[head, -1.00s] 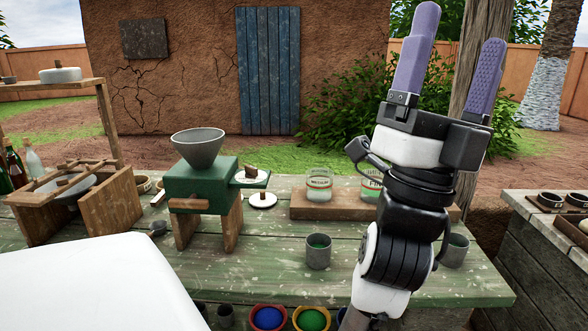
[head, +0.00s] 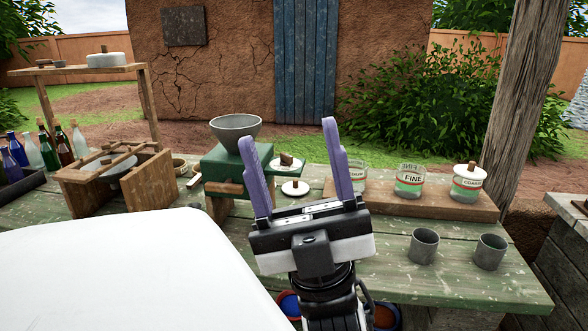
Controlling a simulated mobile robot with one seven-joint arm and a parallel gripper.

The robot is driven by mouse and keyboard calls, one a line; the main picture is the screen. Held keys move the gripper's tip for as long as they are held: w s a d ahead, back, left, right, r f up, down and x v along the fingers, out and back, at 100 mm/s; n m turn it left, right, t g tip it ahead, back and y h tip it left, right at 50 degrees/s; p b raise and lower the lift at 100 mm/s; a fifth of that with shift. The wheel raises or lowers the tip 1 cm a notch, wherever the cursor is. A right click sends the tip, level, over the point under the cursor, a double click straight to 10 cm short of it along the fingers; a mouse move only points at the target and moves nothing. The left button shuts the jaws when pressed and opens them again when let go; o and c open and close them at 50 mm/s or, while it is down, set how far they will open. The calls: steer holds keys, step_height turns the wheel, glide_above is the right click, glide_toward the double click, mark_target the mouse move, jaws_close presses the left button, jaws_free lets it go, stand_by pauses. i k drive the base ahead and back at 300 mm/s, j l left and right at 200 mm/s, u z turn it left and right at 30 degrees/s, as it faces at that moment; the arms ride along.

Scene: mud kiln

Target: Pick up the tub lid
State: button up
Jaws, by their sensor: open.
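Three glass tubs stand on a wooden board (head: 440,204): one partly hidden (head: 357,176), one labelled FINE (head: 410,182) and one labelled COARSE (head: 468,190). The COARSE tub wears a white lid (head: 470,170) with a wooden knob; the other two look uncovered. A white round lid (head: 295,189) with a brown knob lies on the green table. A similar white lid (head: 289,165) rests higher, at the green mill's side. I cannot tell which one is the tub lid. My gripper (head: 290,137) is open and empty, its purple fingers framing both loose lids in the picture.
The green mill (head: 220,167) with a grey hopper (head: 236,128) stands left of my fingers. A wooden frame (head: 150,185) and bottles (head: 50,148) are farther left. Two grey cups (head: 424,246) (head: 490,252) stand on the front right of the table (head: 390,285).

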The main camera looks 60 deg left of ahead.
mark_target(295, 187)
steer(key=u, duration=1.7)
steer(key=i+l, duration=0.1)
steer(key=l, duration=0.9)
steer(key=i+l+z, duration=0.1)
steer(key=l, duration=0.4)
steer(key=i+l, duration=0.15)
steer(key=l, duration=0.3)
steer(key=i+l, duration=0.1)
steer(key=l, duration=0.4)
steer(key=i+j+z, duration=0.1)
steer(key=i, duration=0.3)
steer(key=i+j, duration=0.15)
steer(key=j, duration=0.2)
steer(key=i+j, duration=0.2)
steer(key=j, duration=0.15)
steer(key=i+j, duration=0.15)
steer(key=j, duration=0.2)
